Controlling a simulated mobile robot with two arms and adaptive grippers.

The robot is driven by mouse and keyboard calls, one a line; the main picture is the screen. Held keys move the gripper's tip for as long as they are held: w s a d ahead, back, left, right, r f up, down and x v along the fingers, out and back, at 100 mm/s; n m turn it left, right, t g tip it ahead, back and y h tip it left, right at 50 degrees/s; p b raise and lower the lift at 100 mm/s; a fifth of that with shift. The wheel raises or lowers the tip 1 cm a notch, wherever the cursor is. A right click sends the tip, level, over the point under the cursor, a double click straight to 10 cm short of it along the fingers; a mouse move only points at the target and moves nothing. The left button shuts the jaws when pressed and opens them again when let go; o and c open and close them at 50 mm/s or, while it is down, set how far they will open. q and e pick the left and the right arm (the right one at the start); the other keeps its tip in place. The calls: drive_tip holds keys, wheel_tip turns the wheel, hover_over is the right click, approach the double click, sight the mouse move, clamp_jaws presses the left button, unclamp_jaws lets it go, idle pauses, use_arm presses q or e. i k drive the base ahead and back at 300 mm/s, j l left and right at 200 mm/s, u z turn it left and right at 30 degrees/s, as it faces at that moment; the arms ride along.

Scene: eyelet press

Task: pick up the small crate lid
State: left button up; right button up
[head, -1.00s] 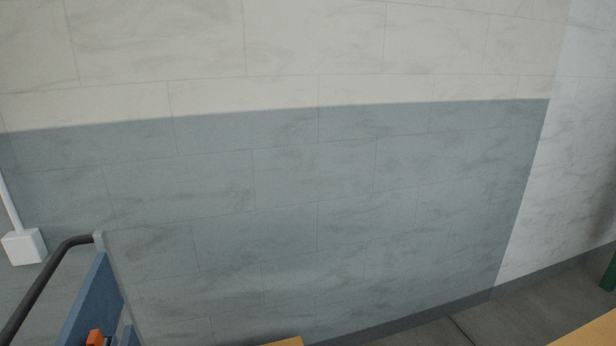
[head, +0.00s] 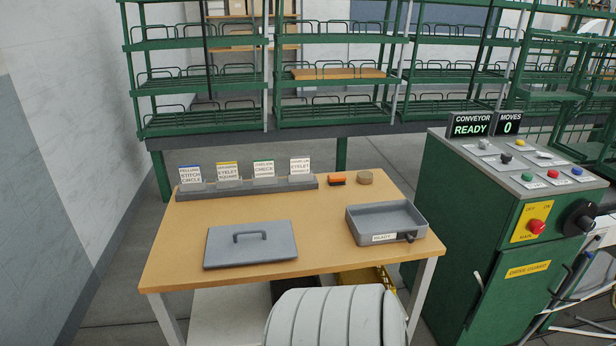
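A flat grey lid (head: 230,251) with a raised bar handle on top lies on the left front part of the wooden table (head: 320,212) in the head view. It lies flat, and nothing covers it. Neither of my grippers shows in the head view, so I cannot see what they hold.
A grey tray (head: 419,232) labelled READY sits at the table's right. A card holder (head: 246,187) with several cards, an orange-and-black item (head: 337,179) and a round brown item (head: 365,177) stand behind. A green control cabinet (head: 463,220) is at the right, green racks (head: 200,124) beyond.

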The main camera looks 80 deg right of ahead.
sight(271, 241)
drive_tip(key=z, duration=2.1)
drive_tip(key=u, duration=2.75)
drive_tip(key=z, duration=2.75)
drive_tip(key=i+l+u, duration=0.2)
drive_tip(key=i+l, duration=0.05)
drive_tip(key=l, duration=0.05)
